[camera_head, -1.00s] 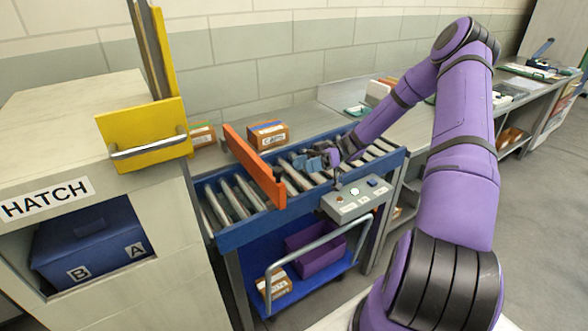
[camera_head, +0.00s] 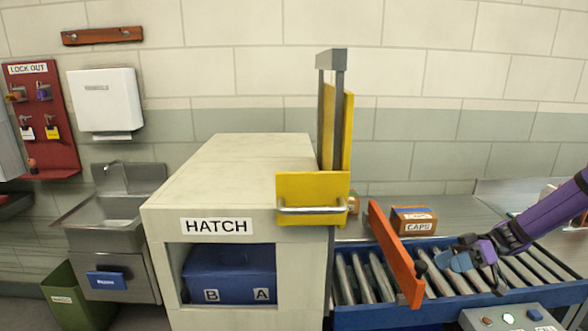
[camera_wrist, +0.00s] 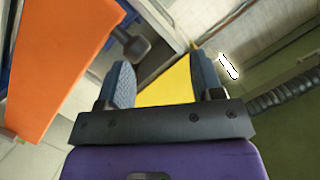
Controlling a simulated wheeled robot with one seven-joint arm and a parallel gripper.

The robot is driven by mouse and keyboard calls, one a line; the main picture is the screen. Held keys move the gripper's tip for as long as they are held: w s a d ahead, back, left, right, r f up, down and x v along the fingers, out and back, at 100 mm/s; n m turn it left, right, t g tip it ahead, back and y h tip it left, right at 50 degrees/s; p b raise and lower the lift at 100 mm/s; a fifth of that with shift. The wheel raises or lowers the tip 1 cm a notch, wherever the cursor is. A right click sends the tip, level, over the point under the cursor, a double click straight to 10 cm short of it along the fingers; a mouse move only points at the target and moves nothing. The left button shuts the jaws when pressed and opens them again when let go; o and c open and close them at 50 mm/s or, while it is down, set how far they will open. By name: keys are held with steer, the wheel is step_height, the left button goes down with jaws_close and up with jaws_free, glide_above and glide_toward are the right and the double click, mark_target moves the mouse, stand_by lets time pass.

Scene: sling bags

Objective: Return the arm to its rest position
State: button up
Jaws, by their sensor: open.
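My purple arm (camera_head: 545,218) reaches in from the right edge of the head view, over the roller conveyor (camera_head: 400,312). My gripper (camera_head: 447,261) is open, with its blue-grey fingers just right of the orange bar (camera_head: 392,250). In the wrist view my gripper (camera_wrist: 163,78) has its two fingers well apart with nothing between them. The orange bar also fills the upper left of the wrist view (camera_wrist: 58,65). Most of my arm is outside the head view.
The hatch cabinet (camera_head: 165,235) holds a blue box (camera_head: 230,268) marked B and A. Its yellow gate (camera_head: 310,188) stands beside the conveyor. A CAPS box (camera_head: 412,220) sits behind the conveyor. A control box (camera_head: 505,318) is at its front. A sink (camera_head: 110,210) stands far left.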

steer(key=s+a+r+m+h, duration=0.35)
steer(key=s+r+h, duration=0.2)
steer(key=r, duration=0.25)
steer(key=s+a+r+m+h, duration=0.35)
steer(key=s+r+h, duration=0.2)
steer(key=r, duration=0.25)
steer(key=s+a+r+m+t+h, duration=0.1)
steer(key=s+r+m+t+h, duration=0.1)
steer(key=s+r, duration=0.3)
steer(key=s+r+m+t+h, duration=0.2)
steer(key=s+r+t, duration=0.3)
steer(key=s, duration=0.4)
steer(key=shift+s+a+m+t, duration=0.25)
steer(key=shift+a+m+t, duration=0.1)
steer(key=shift+m, duration=0.45)
